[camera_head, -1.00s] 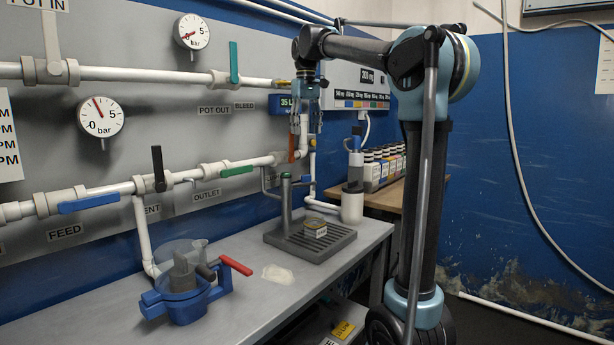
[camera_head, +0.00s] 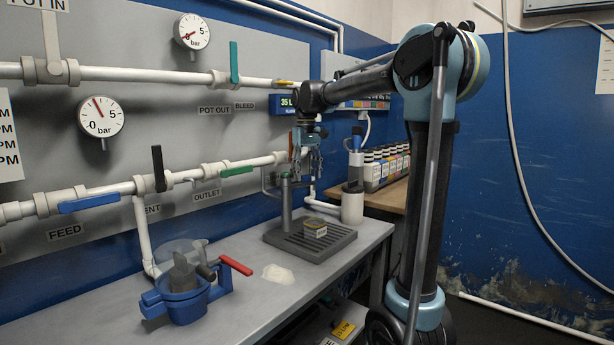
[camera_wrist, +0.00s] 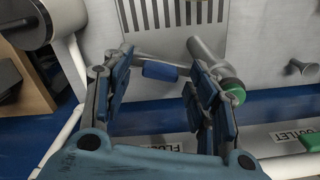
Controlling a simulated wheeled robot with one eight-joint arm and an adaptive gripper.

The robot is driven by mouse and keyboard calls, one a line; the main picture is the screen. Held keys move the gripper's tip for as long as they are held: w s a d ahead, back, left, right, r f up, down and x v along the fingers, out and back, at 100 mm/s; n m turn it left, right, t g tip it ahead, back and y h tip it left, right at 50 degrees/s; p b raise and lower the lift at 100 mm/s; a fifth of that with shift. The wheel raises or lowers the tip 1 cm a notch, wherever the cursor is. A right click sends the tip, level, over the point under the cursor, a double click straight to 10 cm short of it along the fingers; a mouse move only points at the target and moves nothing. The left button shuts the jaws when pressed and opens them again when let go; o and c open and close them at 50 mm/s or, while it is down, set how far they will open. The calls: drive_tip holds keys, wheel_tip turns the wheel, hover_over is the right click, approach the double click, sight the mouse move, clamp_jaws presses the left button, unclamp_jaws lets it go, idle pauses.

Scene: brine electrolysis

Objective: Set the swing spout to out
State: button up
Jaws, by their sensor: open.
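The swing spout is a thin grey tube with a blue sleeve (camera_wrist: 160,71), running out from an upright grey post (camera_head: 286,205). The post has a green top (camera_wrist: 234,92) and stands at the back of a slotted drip tray (camera_head: 283,243). My gripper (camera_head: 307,172) is beside the top of the post, fingers pointing down, and hides part of the spout in the head view. In the wrist view my gripper (camera_wrist: 158,65) is open, and the blue sleeve shows between its fingertips. I cannot tell whether the fingers touch it.
A white canister (camera_head: 352,207) stands to the right, before a row of bottles (camera_head: 385,166). Pipes with a green valve handle (camera_head: 236,171) run along the wall. A blue clamp-like device (camera_head: 180,293) is front left on the bench.

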drive_tip(key=shift+f, duration=0.35)
drive_tip(key=shift+c, duration=0.5)
clamp_jaws()
drive_tip(key=shift+d, duration=0.15)
